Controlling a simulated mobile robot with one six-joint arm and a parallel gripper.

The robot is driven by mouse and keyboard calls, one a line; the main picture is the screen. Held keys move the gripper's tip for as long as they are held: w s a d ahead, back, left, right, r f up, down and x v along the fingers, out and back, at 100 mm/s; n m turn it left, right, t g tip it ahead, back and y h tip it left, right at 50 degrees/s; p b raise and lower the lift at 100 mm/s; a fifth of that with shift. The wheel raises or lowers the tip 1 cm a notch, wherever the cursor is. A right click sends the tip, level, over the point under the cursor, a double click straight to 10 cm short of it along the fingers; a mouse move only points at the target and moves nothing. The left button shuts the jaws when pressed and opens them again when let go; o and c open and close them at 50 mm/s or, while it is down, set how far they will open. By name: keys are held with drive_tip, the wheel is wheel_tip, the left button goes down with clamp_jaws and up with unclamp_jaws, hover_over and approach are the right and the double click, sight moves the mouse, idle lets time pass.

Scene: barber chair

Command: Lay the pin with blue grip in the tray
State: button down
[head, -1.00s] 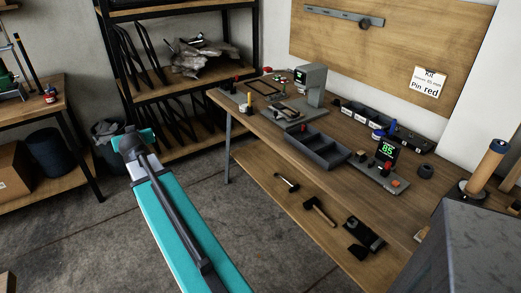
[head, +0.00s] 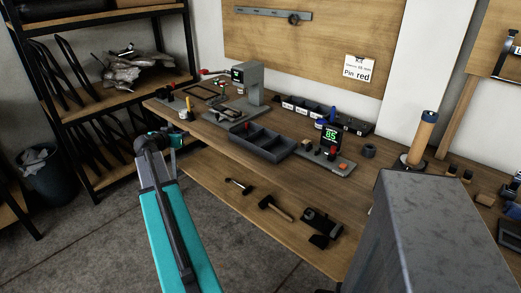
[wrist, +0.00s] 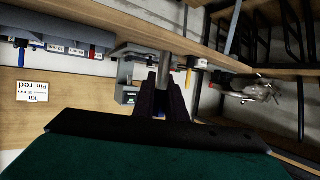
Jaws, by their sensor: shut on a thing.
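My gripper (wrist: 163,92) shows dark fingers in the wrist view, shut on a slim grey rod (wrist: 165,68). A bit of blue shows low between the fingers, so it looks like the pin with blue grip, though its grip is mostly hidden.
A grey press-like device (head: 252,84) stands behind the tray. A display stand (head: 330,140) reading 85 is right of it, with a row of bins (head: 309,109) behind. A note (head: 358,72) says "Pin red". A large grey block (head: 430,225) fills the lower right.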

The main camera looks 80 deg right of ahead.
drive_tip(key=s+d+f+m+g+b, duration=0.1)
drive_tip(key=s+d+m+g, duration=0.1)
drive_tip(key=s, duration=0.5)
drive_tip(key=s+d+m+g+y+b, duration=0.1)
drive_tip(key=s+d+m+g, duration=0.1)
drive_tip(key=s+d, duration=0.3)
drive_tip(key=s+d+f+m+g+b, duration=0.1)
drive_tip(key=s+d, duration=0.3)
drive_tip(key=s, duration=0.5)
drive_tip(key=shift+s+d+f+m+g+y, duration=0.15)
drive_tip(key=shift+f+m+g+y, duration=0.2)
drive_tip(key=shift+g, duration=0.45)
drive_tip(key=shift+s+d+r, duration=0.1)
drive_tip(key=shift+s, duration=0.3)
drive_tip(key=shift+s, duration=0.1)
drive_tip(key=s+p, duration=0.1)
drive_tip(key=s, duration=0.3)
drive_tip(key=s+d+f, duration=0.1)
drive_tip(key=s, duration=0.4)
drive_tip(key=s+d+p, duration=0.1)
drive_tip(key=s, duration=0.4)
drive_tip(key=shift+s+d+f+p, duration=0.15)
drive_tip(key=shift+f+p, duration=0.05)
drive_tip(key=shift+p, duration=0.15)
